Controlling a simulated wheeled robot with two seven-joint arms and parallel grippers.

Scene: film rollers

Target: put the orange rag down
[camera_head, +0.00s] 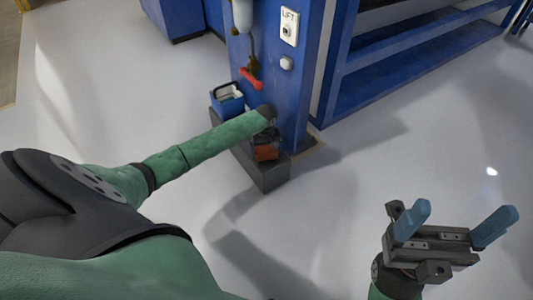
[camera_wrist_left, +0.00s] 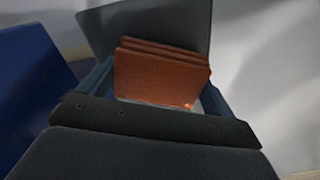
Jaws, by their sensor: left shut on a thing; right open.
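The orange rag (camera_wrist_left: 160,75) is a folded, layered cloth between the fingers of my left gripper (camera_wrist_left: 155,95) in the left wrist view. In the head view the rag (camera_head: 266,152) shows as a small orange patch under the end of my left arm, at the dark grey base block (camera_head: 268,178) of the blue column. My left gripper (camera_head: 265,135) is shut on the rag and mostly hidden there. I cannot tell whether the rag touches the block. My right gripper (camera_head: 455,228) is open and empty above the floor at the lower right.
A blue column (camera_head: 290,95) with a LIFT switch plate (camera_head: 290,26) stands behind the left gripper. A small blue bin (camera_head: 227,103) and a red handle (camera_head: 251,79) are beside it. Blue shelving (camera_head: 400,70) stands at the back right. The pale floor (camera_head: 400,150) is clear.

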